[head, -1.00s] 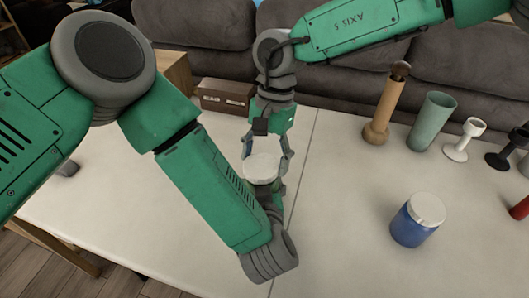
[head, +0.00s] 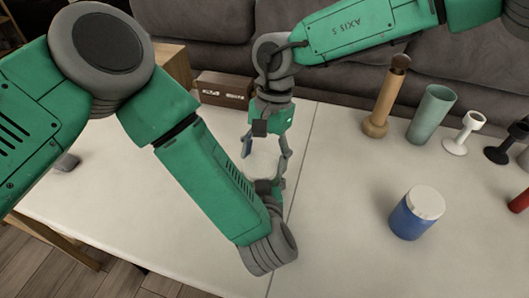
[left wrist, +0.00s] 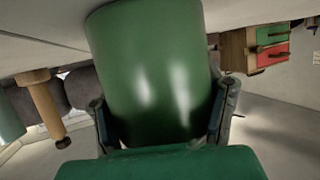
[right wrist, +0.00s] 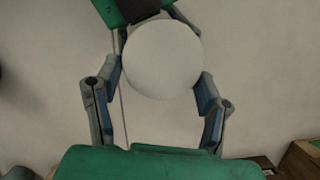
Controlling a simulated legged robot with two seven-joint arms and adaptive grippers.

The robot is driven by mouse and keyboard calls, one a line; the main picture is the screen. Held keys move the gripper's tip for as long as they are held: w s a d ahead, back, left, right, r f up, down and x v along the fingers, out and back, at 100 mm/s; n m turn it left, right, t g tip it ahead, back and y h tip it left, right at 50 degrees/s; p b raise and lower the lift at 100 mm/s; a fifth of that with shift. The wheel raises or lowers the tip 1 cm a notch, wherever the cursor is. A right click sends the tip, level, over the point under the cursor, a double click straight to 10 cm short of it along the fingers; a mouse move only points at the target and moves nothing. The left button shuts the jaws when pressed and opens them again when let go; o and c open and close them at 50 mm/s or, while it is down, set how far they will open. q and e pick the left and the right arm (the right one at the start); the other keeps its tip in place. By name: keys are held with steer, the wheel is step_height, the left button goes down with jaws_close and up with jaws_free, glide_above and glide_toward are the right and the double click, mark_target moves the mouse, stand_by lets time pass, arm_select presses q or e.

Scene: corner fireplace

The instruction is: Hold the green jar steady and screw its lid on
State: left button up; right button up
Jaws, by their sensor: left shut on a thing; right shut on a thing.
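The green jar (left wrist: 155,75) fills the middle of the left wrist view, between the fingers of my left gripper (left wrist: 160,112), which is shut on it. In the head view my left arm hides the jar's body. A round white lid (right wrist: 162,60) sits between the fingers of my right gripper (right wrist: 158,80), which is shut on it. In the head view the lid (head: 263,164) is in line with the jar, just above my left gripper (head: 266,187), with my right gripper (head: 266,152) reaching from behind. Whether lid and jar rim touch cannot be seen.
A blue jar with a white lid (head: 413,216) stands on the white table (head: 340,240) to the right. Behind it are a wooden pestle-like piece (head: 385,100), a green cup (head: 431,115), and white (head: 463,132) and black goblets. A brown box (head: 225,90) stands by the grey sofa.

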steer(key=shift+f, duration=0.5)
stand_by(0.4)
steer(key=shift+s+d+m+t+y, duration=0.1)
steer(key=shift+m+t+y, duration=0.1)
steer(key=shift+m, duration=0.65)
steer(key=shift+d+m+t+y, duration=0.1)
steer(key=shift+m+y, duration=0.1)
steer(key=shift+m, duration=0.65)
steer(key=o, duration=0.9)
steer(key=shift+r, duration=2.25)
steer(key=shift+c, duration=0.2)
